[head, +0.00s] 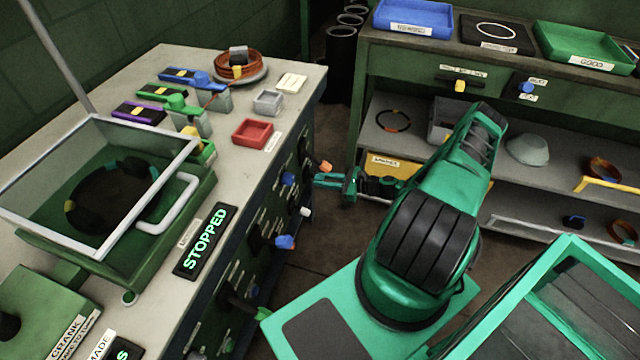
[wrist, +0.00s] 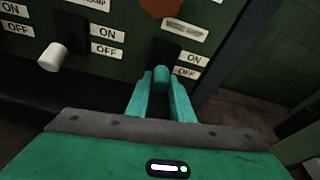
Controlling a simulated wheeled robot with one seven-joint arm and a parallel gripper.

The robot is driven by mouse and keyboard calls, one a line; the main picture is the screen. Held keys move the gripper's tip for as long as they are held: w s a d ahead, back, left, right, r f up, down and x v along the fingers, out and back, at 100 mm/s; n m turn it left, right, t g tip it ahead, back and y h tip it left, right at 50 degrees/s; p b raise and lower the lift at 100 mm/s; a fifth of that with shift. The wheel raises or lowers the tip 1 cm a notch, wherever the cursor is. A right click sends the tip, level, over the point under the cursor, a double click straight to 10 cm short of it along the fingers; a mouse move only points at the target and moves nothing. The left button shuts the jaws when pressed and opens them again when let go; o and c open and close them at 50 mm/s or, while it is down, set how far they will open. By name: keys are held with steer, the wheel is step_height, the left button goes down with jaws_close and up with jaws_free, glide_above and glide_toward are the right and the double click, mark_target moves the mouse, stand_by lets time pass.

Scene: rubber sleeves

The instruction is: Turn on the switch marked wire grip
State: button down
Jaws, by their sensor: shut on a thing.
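The wrist view shows a teal switch lever (wrist: 161,72) on a dark plate, with ON and OFF labels to its right. My gripper (wrist: 160,84) is shut on this lever, one finger on each side. The name label (wrist: 185,31) above it is too blurred to read, so I cannot tell whether it says wire grip. The lever sits near the OFF label's height; its exact position is partly hidden by the fingers. In the head view my gripper (head: 316,180) is at the right side of the bench front, below an orange knob (head: 326,166).
A white switch lever (wrist: 53,56) with ON and OFF labels is to the left. A reddish-orange knob (wrist: 160,8) hangs just above my gripper. More levers line the bench front, including a blue one (head: 285,242). A shelf unit (head: 405,72) stands at the right, with floor between.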

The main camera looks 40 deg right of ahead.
mark_target(319, 176)
steer(key=shift+r+g+h, duration=0.85)
steer(key=shift+g+h, duration=0.05)
steer(key=shift+g, duration=0.2)
steer(key=shift+w+a+r+g+h, duration=0.1)
steer(key=shift+r+g+h, duration=0.55)
steer(key=shift+g, duration=0.35)
steer(key=shift+f, duration=0.1)
steer(key=c, duration=1.6)
jaws_free()
steer(key=shift+o, duration=0.2)
steer(key=shift+r, duration=0.2)
steer(key=v, duration=1)
steer(key=shift+s, duration=0.2)
